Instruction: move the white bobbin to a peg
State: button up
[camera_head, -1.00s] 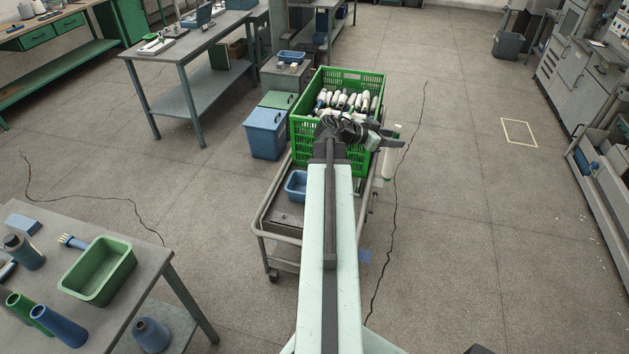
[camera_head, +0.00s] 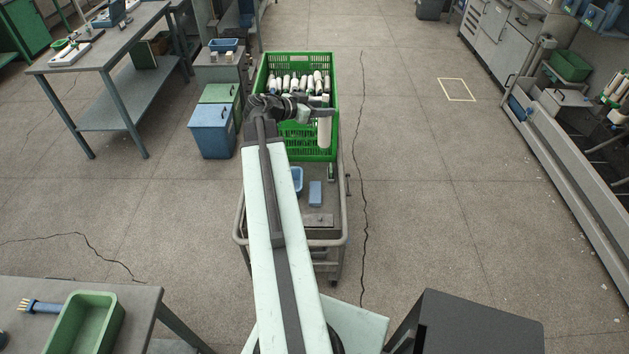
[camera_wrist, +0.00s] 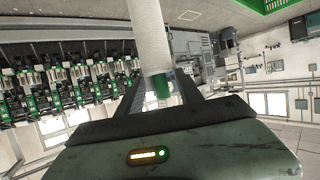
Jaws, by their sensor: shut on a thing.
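The white bobbin (camera_head: 324,133) hangs upright from my gripper (camera_head: 322,112), in front of the green crate's right side in the head view. In the wrist view the bobbin (camera_wrist: 150,38) stands between the two dark fingers of my gripper (camera_wrist: 160,88), and its green end shows near the palm. The fingers are shut on it. At the right edge of the head view a machine holds several bobbins (camera_head: 612,92), partly cut off. The wrist view shows a long row of green and white machine positions (camera_wrist: 65,85) at left. Single pegs are too small to make out.
The green crate (camera_head: 316,156), holding several white bobbins, stands on a grey trolley (camera_head: 342,215) beneath my arm. A blue bin (camera_head: 212,135) stands left of it. A table with a green tray (camera_head: 85,325) is at front left. Open floor lies between trolley and machine.

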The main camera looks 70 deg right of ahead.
notch_tip(320, 180, down, 37)
jog(key=a+b, duration=0.1)
jog(key=b, duration=3.5)
jog(key=shift+a+r+m+g, duration=0.2)
jog(key=shift+m+g, duration=0.2)
jog(key=shift+w, duration=0.15)
jog(key=shift+f+b, duration=2.8)
jog(key=shift+b, duration=0.15)
jog(key=o, duration=1.3)
jog(key=shift+c, duration=0.2)
jog(key=shift+a, duration=0.15)
jog(key=p+v, duration=0.3)
jog(key=v, duration=0.4)
jog(key=shift+w+r, duration=0.25)
jog(key=shift+w, duration=0.05)
